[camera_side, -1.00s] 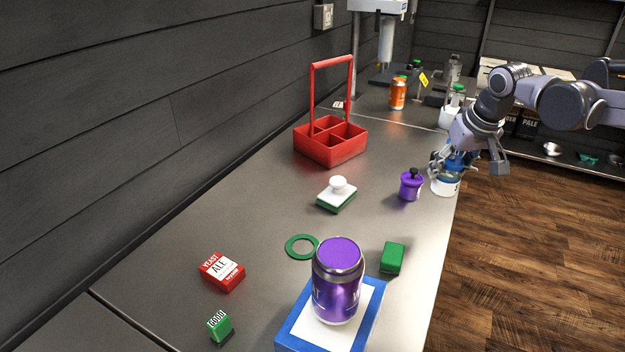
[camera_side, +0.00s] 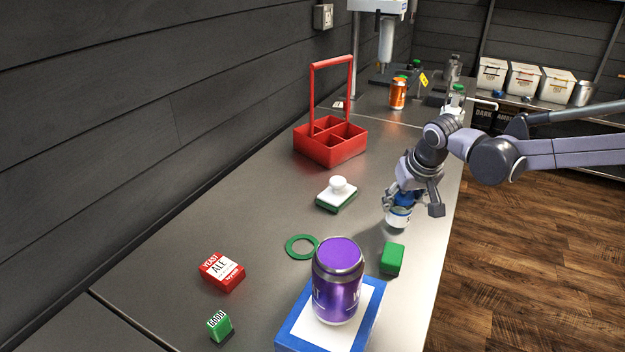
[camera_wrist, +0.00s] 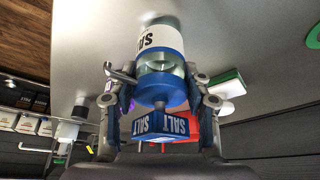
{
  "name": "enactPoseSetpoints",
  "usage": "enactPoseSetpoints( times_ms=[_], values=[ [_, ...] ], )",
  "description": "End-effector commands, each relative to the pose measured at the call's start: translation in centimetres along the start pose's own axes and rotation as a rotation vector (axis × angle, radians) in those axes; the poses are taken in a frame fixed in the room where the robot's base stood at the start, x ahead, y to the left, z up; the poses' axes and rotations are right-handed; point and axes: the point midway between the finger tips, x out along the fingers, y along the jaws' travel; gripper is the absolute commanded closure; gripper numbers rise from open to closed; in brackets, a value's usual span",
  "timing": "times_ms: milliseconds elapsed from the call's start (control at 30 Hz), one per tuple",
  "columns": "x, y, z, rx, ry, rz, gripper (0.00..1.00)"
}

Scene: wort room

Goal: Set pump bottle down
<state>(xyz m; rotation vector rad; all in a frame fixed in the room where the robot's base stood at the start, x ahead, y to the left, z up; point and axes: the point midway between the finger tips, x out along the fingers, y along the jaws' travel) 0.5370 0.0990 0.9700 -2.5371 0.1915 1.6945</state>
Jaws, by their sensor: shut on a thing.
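My gripper (camera_side: 405,197) is shut on the pump bottle (camera_side: 398,219), which has a white label and blue bands. In the wrist view the bottle (camera_wrist: 160,40) sits between the fingers, its label partly readable as "SA". A blue block marked SALT (camera_wrist: 165,125) shows at its head end, near my gripper (camera_wrist: 155,95). The bottle is roughly upright in the side view, low over the grey bench (camera_side: 250,205), behind a green block (camera_side: 393,258). I cannot tell whether its base touches the bench.
A purple can (camera_side: 338,285) stands on a blue-edged white pad (camera_side: 290,335) in front. A white-handled scrubber (camera_side: 337,192), green ring (camera_side: 301,247) and red caddy (camera_side: 335,150) are to the left. The bench's right edge is close. A purple item (camera_wrist: 126,96) shows behind a finger.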

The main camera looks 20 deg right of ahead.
Motion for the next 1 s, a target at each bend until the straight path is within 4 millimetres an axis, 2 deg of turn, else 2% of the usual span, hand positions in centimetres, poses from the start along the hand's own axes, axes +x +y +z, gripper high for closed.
enactPoseSetpoints(
  times_ms=[433, 467, 500, 533, 867, 1000],
  values=[
    [0.5, 0.0, 0.1, 0.0, 0.001, 0.0, 1.0],
    [0.5, 0.0, 0.2, 0.0, 0.0, 0.0, 0.43],
    [0.5, 0.0, 0.2, 0.0, 0.0, 0.0, 0.31],
    [0.5, 0.0, 0.2, 0.0, 0.0, 0.0, 0.29],
    [0.3, 0.0, 0.1, 0.0, 0.0, 0.0, 0.29],
    [-0.7, 0.0, 0.0, -0.001, 0.0, 0.0, 0.29]
  ],
)
